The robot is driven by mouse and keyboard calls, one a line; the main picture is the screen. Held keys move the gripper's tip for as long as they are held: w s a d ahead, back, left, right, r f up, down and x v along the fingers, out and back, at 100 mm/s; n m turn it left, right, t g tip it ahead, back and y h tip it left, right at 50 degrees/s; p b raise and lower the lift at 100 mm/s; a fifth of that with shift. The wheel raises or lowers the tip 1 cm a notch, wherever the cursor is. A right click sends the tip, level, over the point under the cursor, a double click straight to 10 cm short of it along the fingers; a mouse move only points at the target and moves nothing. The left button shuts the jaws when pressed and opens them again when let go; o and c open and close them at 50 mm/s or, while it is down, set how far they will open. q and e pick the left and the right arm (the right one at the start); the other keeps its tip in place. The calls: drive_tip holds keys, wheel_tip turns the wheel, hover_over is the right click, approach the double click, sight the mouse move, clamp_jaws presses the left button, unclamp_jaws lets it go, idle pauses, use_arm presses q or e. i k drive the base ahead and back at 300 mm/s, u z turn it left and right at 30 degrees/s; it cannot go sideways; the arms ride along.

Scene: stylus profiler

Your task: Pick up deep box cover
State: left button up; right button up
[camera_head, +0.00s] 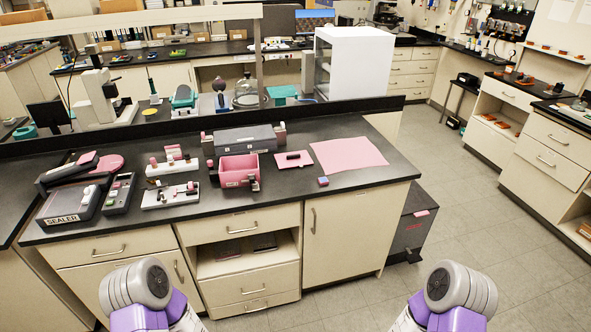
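A pink open-topped box (238,172) stands on the dark bench top, with small dark and pink parts at its front right corner. A flat pink piece (294,160) with a dark bar on it lies just to its right. A long dark grey box (246,140) lies behind the pink box. I cannot tell for sure which of these is the deep box cover. Only grey and purple links of my two arms show at the bottom edge, well short of the bench. Neither gripper is in view.
A sealer (72,204) and a small keypad device (119,194) stand at the left of the bench. White fixtures (170,194) sit left of the pink box. The floor at right is clear.

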sight(300, 159)
drive_tip(key=z, duration=0.75)
drive_tip(key=i, duration=1.1)
drive_tip(key=u, duration=0.45)
